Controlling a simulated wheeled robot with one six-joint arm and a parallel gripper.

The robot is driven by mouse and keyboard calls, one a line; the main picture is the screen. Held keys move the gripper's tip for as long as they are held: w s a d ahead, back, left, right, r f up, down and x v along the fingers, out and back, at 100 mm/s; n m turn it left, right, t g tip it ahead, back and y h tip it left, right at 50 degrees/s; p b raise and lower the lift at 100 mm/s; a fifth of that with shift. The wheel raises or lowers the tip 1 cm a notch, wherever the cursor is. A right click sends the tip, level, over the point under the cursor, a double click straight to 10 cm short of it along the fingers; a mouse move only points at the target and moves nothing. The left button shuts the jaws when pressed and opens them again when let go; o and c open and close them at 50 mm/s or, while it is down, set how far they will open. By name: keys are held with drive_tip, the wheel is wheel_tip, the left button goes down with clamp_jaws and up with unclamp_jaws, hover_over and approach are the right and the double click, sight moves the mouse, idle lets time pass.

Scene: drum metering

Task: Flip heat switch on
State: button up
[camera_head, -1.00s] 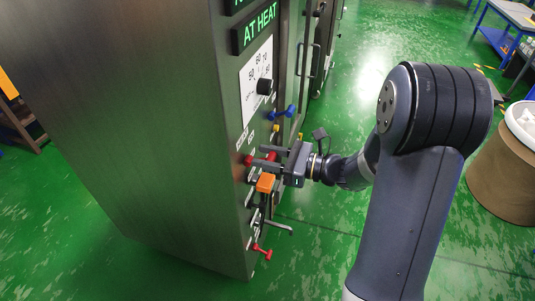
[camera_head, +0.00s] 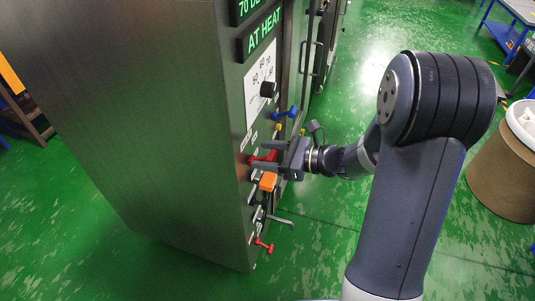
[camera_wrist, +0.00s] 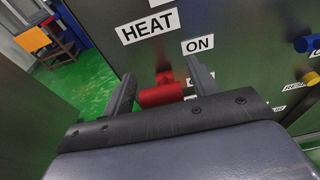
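The heat switch is a red lever (camera_wrist: 162,93) on the steel cabinet's front panel, under the "HEAT" label (camera_wrist: 147,26) and beside the "ON" label (camera_wrist: 198,44) in the wrist view. In the head view the red lever (camera_head: 264,157) shows between the fingers of my gripper (camera_head: 265,156). In the wrist view my gripper (camera_wrist: 160,85) is open, one finger on each side of the red lever. Gaps show between the lever and both fingers. A second label below is partly hidden by my finger.
An orange block-shaped part (camera_head: 267,181) sits just below my gripper on the panel. A blue handle (camera_head: 285,113), a black dial knob (camera_head: 268,89) and a lower red handle (camera_head: 263,244) also stick out. A lit "AT HEAT" sign (camera_head: 262,34) is above. Green floor lies right.

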drive_tip(key=v, duration=1)
drive_tip(key=shift+s+d, duration=0.15)
drive_tip(key=shift+d, duration=0.2)
drive_tip(key=shift+r, duration=0.1)
drive_tip(key=x, duration=1)
drive_tip(key=shift+a, duration=0.3)
drive_tip(key=shift+a+f, duration=0.1)
drive_tip(key=shift+f, duration=0.15)
drive_tip(key=shift+b, duration=0.35)
drive_tip(key=shift+r+p, duration=0.25)
drive_tip(key=shift+p, duration=0.1)
